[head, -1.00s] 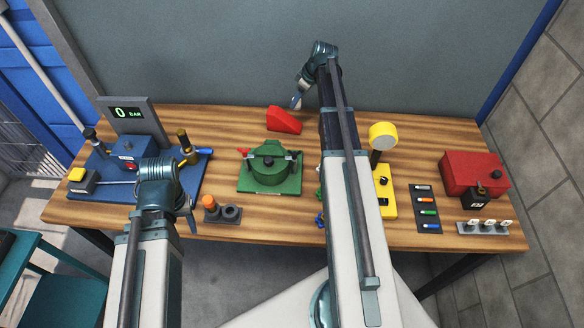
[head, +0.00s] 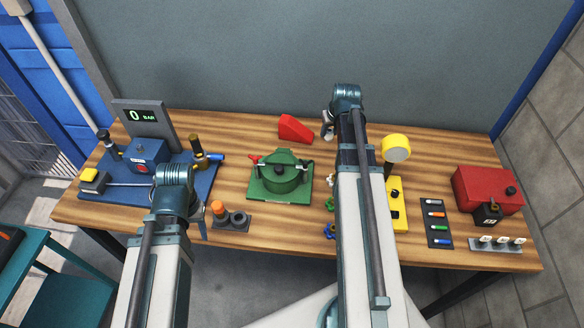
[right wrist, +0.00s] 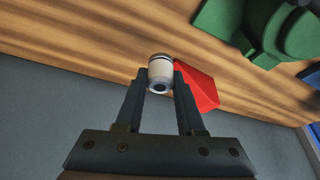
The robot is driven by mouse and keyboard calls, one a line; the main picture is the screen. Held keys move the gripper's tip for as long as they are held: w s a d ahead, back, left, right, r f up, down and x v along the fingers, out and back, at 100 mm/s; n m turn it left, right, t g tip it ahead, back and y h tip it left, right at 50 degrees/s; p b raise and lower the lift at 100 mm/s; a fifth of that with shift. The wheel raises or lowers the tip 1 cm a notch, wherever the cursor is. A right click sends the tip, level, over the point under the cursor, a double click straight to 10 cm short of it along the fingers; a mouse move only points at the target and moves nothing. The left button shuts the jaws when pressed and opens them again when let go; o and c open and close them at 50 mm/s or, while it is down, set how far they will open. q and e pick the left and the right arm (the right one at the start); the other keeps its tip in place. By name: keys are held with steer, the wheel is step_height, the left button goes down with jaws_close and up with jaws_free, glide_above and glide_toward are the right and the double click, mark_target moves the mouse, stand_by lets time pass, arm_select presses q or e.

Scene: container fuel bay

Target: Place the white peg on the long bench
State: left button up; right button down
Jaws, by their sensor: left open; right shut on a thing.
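The white peg (right wrist: 160,74) is a pale cylinder with a dark band and a dark hole in its end. My right gripper (right wrist: 160,82) is shut on it in the right wrist view. In the head view, my right gripper (head: 327,126) is near the back of the long bench (head: 238,140), right of the red wedge; its wrist and arm hide most of it and the peg. Whether the peg touches the bench cannot be told. My left gripper (head: 203,229) is open and empty near the front left, mostly hidden behind its arm.
The red wedge (head: 295,128) lies close by; it also shows beside the peg in the right wrist view (right wrist: 198,88). A green pot-like device (head: 280,178) stands mid-bench. A yellow gauge unit (head: 397,150) stands right of my right arm. Bare wood lies around the wedge.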

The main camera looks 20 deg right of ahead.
steer(key=shift+s+r+m, duration=0.1)
steer(key=shift+s+m, duration=0.2)
step_height(320, 180, down, 6)
steer(key=b, duration=0.6)
steer(key=shift+f, duration=0.2)
steer(key=shift+f+b, duration=0.15)
steer(key=shift+b, duration=0.15)
step_height(320, 180, down, 3)
steer(key=b, duration=0.3)
steer(key=shift+f, duration=0.2)
steer(key=shift+f+b, duration=0.2)
steer(key=shift+b, duration=0.2)
steer(key=c, duration=0.5)
jaws_free()
steer(key=shift+r, duration=0.15)
